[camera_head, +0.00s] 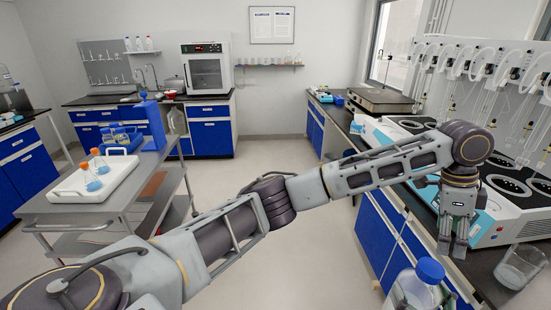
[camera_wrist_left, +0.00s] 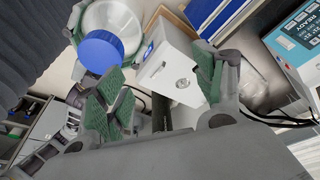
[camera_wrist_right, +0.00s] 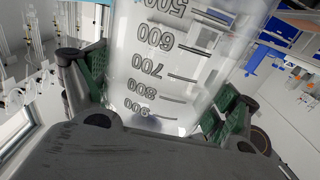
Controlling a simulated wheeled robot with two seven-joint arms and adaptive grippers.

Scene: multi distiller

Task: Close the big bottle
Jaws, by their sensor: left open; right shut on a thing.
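The big bottle (camera_head: 408,290) is clear, with a blue cap (camera_head: 430,270) at its top, low in the head view. In the left wrist view the cap (camera_wrist_left: 100,52) overlaps the clear bottle (camera_wrist_left: 118,18); whether it is screwed tight I cannot tell. My right gripper (camera_wrist_right: 155,105) is shut on the bottle, its green pads on both sides of the clear wall (camera_wrist_right: 165,60) with printed volume marks. My left gripper (camera_head: 452,248) is open and empty, pointing down, above and right of the cap. Its open green-padded fingers (camera_wrist_left: 158,90) show in its wrist view, apart from the cap.
A glass beaker (camera_head: 522,266) stands on the dark bench at right. White machines with blue panels (camera_head: 490,215) line that bench behind my left gripper. A steel cart (camera_head: 75,208) with a white tray and orange-capped flasks is at left. The floor between is clear.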

